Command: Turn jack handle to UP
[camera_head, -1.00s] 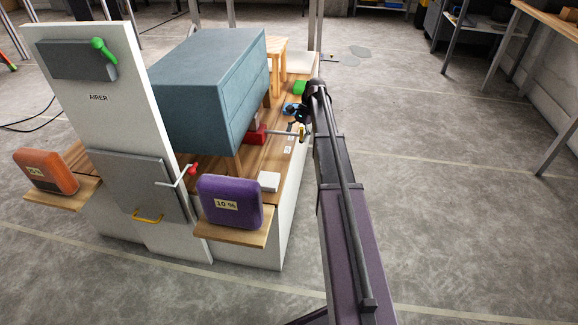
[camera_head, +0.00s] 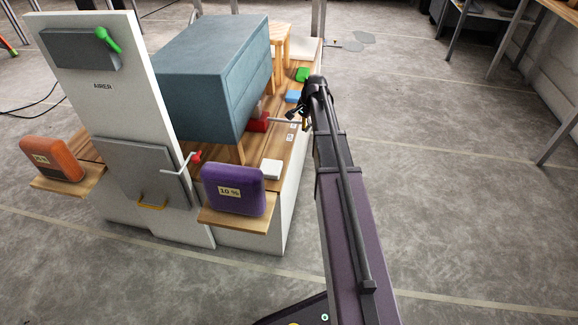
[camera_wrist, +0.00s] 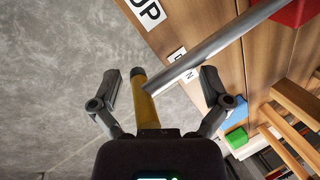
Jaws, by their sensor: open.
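The jack is a red block (camera_head: 257,122) under the teal cabinet (camera_head: 205,75); its red part also shows in the wrist view (camera_wrist: 298,12). A silver handle rod (camera_wrist: 215,47) runs from it and meets a yellow grip (camera_wrist: 147,105). The UP label (camera_wrist: 149,12) lies on the wooden deck, near the top of the wrist view. A smaller label reading N (camera_wrist: 189,76) is partly hidden by the rod. My gripper (camera_wrist: 161,80) is open, its two fingers on either side of the yellow grip. I cannot tell whether either finger touches it.
Blue (camera_head: 293,96) and green (camera_head: 302,75) blocks lie on the wooden deck beyond my gripper. A wooden stool (camera_wrist: 292,115) stands near them. A white block (camera_head: 271,169), a purple pad (camera_head: 233,188) and a white AIRER panel (camera_head: 95,75) are nearer.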

